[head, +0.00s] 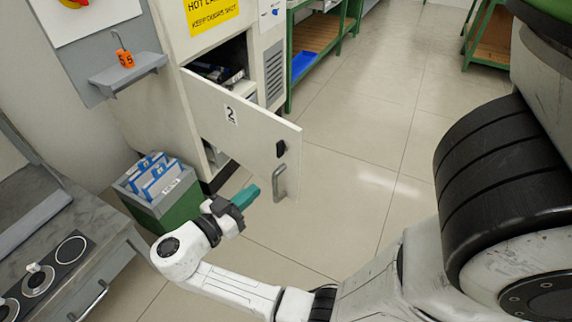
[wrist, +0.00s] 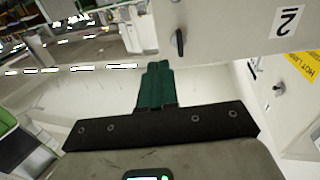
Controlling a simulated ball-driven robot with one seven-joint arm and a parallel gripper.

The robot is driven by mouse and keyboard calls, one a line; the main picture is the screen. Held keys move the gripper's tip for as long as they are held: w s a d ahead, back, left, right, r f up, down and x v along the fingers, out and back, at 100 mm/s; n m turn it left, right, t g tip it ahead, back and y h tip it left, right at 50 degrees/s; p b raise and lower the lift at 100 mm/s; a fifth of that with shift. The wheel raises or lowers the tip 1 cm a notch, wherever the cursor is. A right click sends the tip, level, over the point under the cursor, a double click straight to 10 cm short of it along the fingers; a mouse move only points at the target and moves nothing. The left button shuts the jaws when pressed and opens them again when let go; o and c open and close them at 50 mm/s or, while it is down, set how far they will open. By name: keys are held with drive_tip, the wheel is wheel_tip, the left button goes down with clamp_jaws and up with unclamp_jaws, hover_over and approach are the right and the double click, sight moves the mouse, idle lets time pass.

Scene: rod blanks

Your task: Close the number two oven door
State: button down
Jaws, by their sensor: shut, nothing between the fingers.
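The number two oven door (head: 240,125) stands open, swung out from the oven cabinet (head: 190,55), in the head view. It carries a "2" label, a black latch and a grey bar handle (head: 279,183) near its free edge. The oven opening (head: 228,68) behind it shows dark contents. My gripper (head: 246,196), with teal fingers, is shut and empty, just left of the handle in the picture. I cannot tell whether it touches the door. In the wrist view my shut fingers (wrist: 155,88) point toward the floor, and the door (wrist: 235,30) fills the upper right.
A green bin of blue-and-white folders (head: 160,185) stands left of my gripper. A green-framed bench with a blue tray (head: 312,38) stands behind the door. The floor (head: 370,130) right of the door is clear.

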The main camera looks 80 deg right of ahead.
sight(295, 156)
drive_tip(key=p+x, duration=0.1)
drive_tip(key=x, duration=1.3)
